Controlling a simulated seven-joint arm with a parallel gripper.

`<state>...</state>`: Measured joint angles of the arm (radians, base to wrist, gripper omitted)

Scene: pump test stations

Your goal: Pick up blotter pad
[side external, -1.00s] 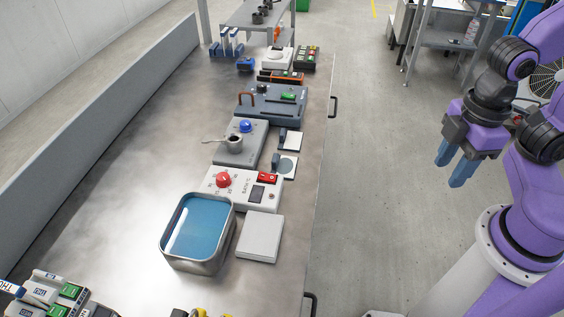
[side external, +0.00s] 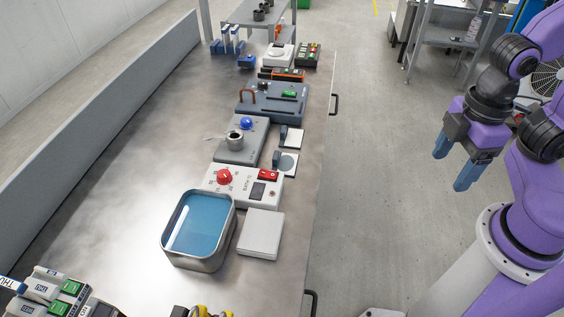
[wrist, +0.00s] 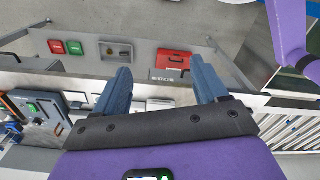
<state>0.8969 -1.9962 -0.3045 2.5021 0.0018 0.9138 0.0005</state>
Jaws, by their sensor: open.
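A flat, square white pad (side external: 260,233), which I take to be the blotter pad, lies on the metal bench just right of the water bath in the side external view. Nothing covers it. I cannot make it out for sure in the wrist view. My gripper (side external: 454,163) is off to the right, above the floor beyond the bench edge, well away from the pad. Its two blue fingers are apart with nothing between them. In the wrist view the open fingers (wrist: 160,82) also show empty.
The metal-walled bath of blue water (side external: 198,228) stands close left of the pad. A white control box with a red knob (side external: 224,177) stands behind. Small pale plates (side external: 291,138) lie along the bench. A bench handle (side external: 311,300) sticks out at the right edge.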

